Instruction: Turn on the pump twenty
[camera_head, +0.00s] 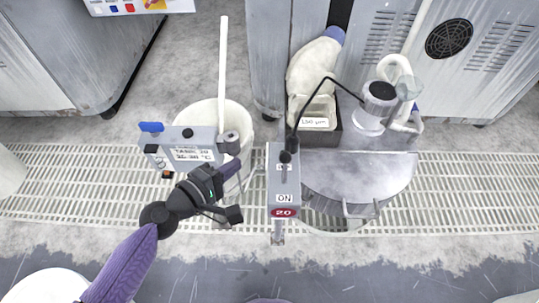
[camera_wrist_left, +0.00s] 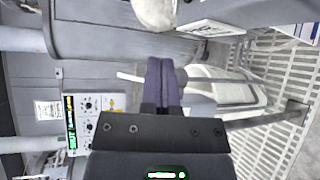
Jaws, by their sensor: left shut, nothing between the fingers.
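The pump twenty switch box (camera_head: 283,182) is a narrow grey box with a white ON label (camera_head: 284,198) and a red 20 label (camera_head: 284,212) at its near end. A black knob (camera_head: 285,157) stands at the box's far half, beside a small label I cannot read. My left gripper (camera_head: 231,168) is left of the box and apart from it, with its purple fingers together and empty. The shut fingers also show in the left wrist view (camera_wrist_left: 162,85). My right gripper is not in view.
A grey control box (camera_head: 195,150) labelled TANK 20 with a blue valve handle (camera_head: 152,127) sits over a white bucket (camera_head: 240,120), just beyond my gripper. A round half-covered metal tank (camera_head: 360,178) stands right of the switch box. A black cable (camera_head: 310,95) arches above.

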